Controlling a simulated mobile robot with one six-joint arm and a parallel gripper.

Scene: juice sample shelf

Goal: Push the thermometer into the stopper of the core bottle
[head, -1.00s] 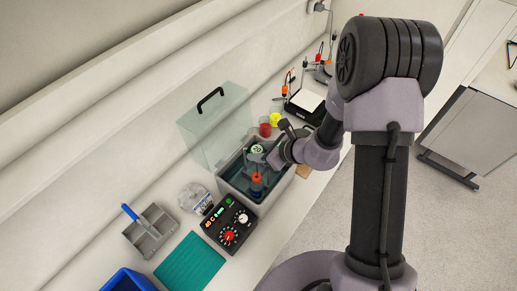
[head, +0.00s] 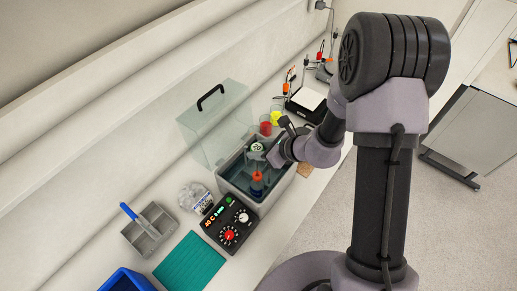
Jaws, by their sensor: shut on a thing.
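The open water bath (head: 230,181) stands on the bench with dark water inside. A bottle with an orange stopper (head: 257,177) stands in its near part. A round white-and-green top (head: 256,147) shows in its far part. I cannot tell for sure which of these is the core bottle. My gripper (head: 268,160) is low over the bath, coming in from the right, between these two tops. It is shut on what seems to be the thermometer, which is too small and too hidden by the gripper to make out.
A clear lid with a black handle (head: 210,98) stands behind the bath. A control box (head: 230,225), a grey divided tray (head: 149,229), a green mat (head: 190,262) and a blue bin (head: 127,281) lie nearer. Red and yellow beakers (head: 276,117) and a black-based device (head: 306,104) stand beyond.

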